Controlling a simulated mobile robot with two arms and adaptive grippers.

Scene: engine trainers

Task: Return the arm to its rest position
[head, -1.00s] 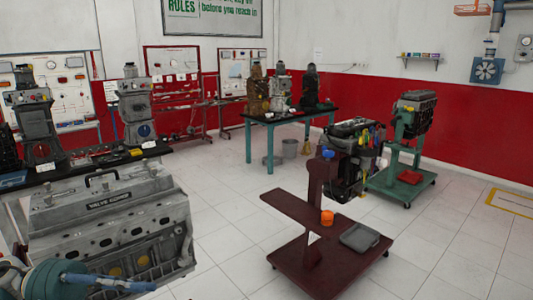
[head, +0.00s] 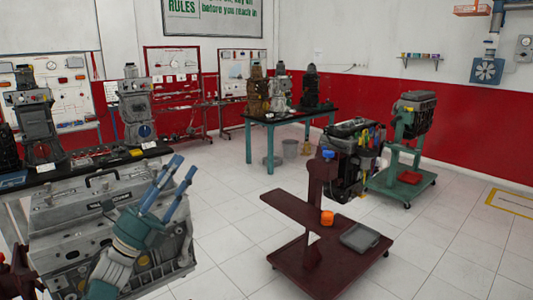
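My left gripper (head: 183,166) is in the lower left of the head view, with a teal body and two blue fingers pointing up and to the right. The fingers are apart with nothing between them, so it is open and empty. It is in front of the grey engine block (head: 70,225) with the valve cover and hides part of its label and right side. I cannot tell how far it is from the block. My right gripper is not in view.
A dark red engine stand (head: 300,215) with an orange cup (head: 327,217) and a grey tray (head: 360,237) stands right of centre. A green stand (head: 408,178) holds another engine behind it. A dark bench (head: 95,160) runs behind the block. The tiled floor between is clear.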

